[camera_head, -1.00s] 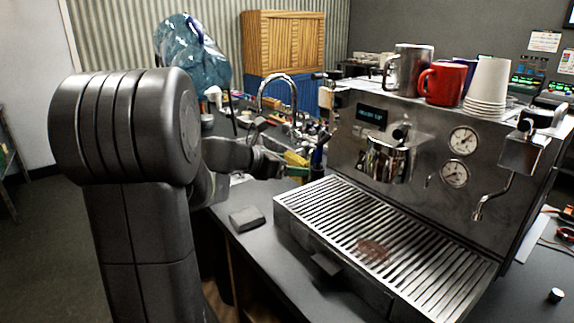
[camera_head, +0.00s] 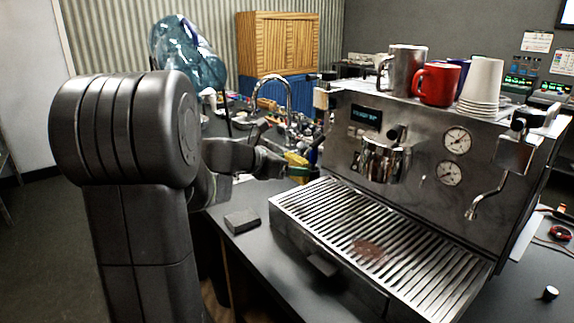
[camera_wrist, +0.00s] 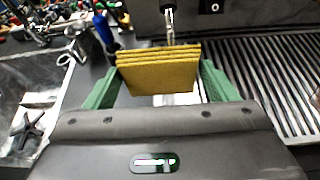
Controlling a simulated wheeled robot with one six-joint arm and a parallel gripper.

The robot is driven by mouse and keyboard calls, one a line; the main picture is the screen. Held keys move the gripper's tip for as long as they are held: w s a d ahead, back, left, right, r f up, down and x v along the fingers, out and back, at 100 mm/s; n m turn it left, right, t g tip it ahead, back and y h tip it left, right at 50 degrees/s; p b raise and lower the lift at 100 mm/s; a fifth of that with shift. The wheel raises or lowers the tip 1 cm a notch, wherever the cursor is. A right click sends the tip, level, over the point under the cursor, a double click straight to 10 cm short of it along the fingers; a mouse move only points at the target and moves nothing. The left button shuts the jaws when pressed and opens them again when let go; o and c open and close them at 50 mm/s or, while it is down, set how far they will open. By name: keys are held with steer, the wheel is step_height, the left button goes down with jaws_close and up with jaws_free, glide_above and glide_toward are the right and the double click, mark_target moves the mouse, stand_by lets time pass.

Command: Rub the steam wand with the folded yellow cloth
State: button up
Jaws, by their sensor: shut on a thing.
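My gripper (camera_head: 296,168), with green fingers, is shut on the folded yellow cloth (camera_head: 298,160) at the left side of the steel espresso machine (camera_head: 340,150). In the wrist view the cloth (camera_wrist: 158,76) is a thick, layered square gripped between both fingers. A slim chrome rod (camera_wrist: 169,24), which looks like a steam wand, hangs from the machine just beyond the cloth's far edge. Its lower end is hidden behind the cloth, and I cannot tell whether they touch. In the head view another bent metal pipe (camera_head: 489,200) hangs at the machine's right.
The slatted drip tray (camera_head: 350,235) with a brown stain lies right of my gripper. A dark block (camera_head: 242,221) lies on the counter in front. Blue-handled tools (camera_wrist: 104,32) stand close left of the cloth. Mugs (camera_head: 436,84) and stacked cups stand on the machine.

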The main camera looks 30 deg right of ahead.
steer(key=shift+s+d+b, duration=0.15)
steer(key=shift+s+b, duration=0.3)
steer(key=shift+s, duration=1.35)
steer(key=shift+w+p, duration=0.65)
steer(key=shift+w, duration=1.45)
steer(key=a, duration=0.6)
steer(key=shift+s, duration=0.3)
steer(key=shift+a, duration=0.1)
steer(key=shift+s+a, duration=0.15)
steer(key=shift+a, duration=1.25)
